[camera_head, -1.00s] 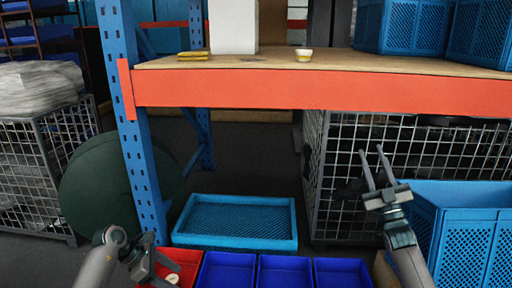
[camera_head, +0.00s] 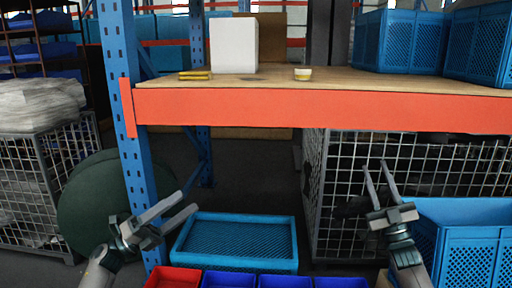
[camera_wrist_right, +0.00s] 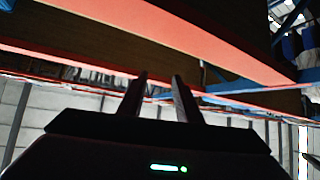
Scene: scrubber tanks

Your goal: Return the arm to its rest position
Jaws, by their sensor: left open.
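My left gripper (camera_head: 172,212) is open and empty at the lower left, in front of the blue rack post. Its fingers point up and to the right, near the left end of the blue mesh tray (camera_head: 237,266). My right gripper (camera_head: 377,177) is raised at the lower right, in front of the wire cage. Its two fingers point up, stand apart and hold nothing. In the right wrist view the same fingers (camera_wrist_right: 160,78) show apart with nothing between them, below an orange beam.
A rack shelf with an orange beam (camera_head: 320,110) crosses above both grippers. It bears a white box (camera_head: 234,46), a small cup (camera_head: 303,73) and blue crates (camera_head: 398,42). A red bin (camera_head: 173,278) and blue bins (camera_head: 228,280) line the bottom edge. A blue crate (camera_head: 470,245) stands at right.

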